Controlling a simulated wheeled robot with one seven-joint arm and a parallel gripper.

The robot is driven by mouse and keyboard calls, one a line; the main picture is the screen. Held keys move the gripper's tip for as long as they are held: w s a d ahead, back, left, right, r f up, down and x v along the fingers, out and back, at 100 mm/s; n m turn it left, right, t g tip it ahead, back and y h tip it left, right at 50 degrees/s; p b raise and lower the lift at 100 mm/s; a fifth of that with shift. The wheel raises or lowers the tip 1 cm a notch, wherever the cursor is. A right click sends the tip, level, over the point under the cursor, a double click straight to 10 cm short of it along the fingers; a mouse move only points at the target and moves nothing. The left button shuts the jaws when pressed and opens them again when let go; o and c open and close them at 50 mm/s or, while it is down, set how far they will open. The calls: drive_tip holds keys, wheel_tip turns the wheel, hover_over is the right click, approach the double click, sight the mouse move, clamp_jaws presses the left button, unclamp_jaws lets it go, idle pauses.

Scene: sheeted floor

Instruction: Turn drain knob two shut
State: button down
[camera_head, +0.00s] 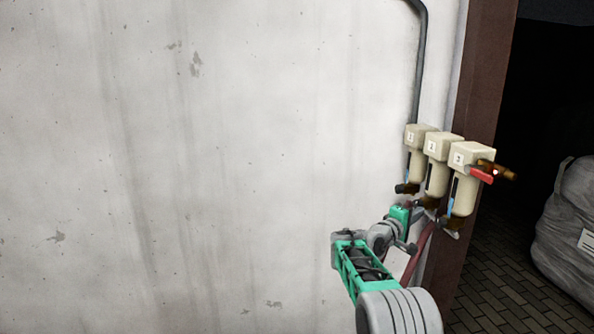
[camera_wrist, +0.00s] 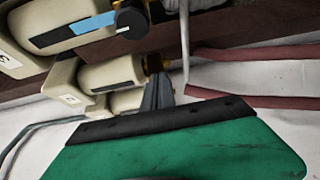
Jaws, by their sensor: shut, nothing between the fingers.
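Three cream filter housings hang on the wall at the right in the head view, numbered left to right. The middle housing, number two (camera_head: 437,150), shows in the wrist view (camera_wrist: 112,73) too.
Housing one (camera_head: 416,150) is close on the left. Dark red hoses (camera_wrist: 260,102) run below. The wall to the left is bare.

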drive_tip(key=shift+r, duration=0.2)
idle(0.3)
drive_tip(key=shift+r+p, duration=0.55)
drive_tip(key=shift+s, duration=0.1)
drive_tip(key=a, duration=0.2)
drive_tip(key=s+a, duration=0.1)
drive_tip(key=a+b, duration=0.1)
drive_tip(key=a, duration=0.1)
drive_tip(key=shift+s+a+f, duration=0.1)
drive_tip(key=shift+s+a, duration=0.2)
drive_tip(key=shift+a, duration=0.05)
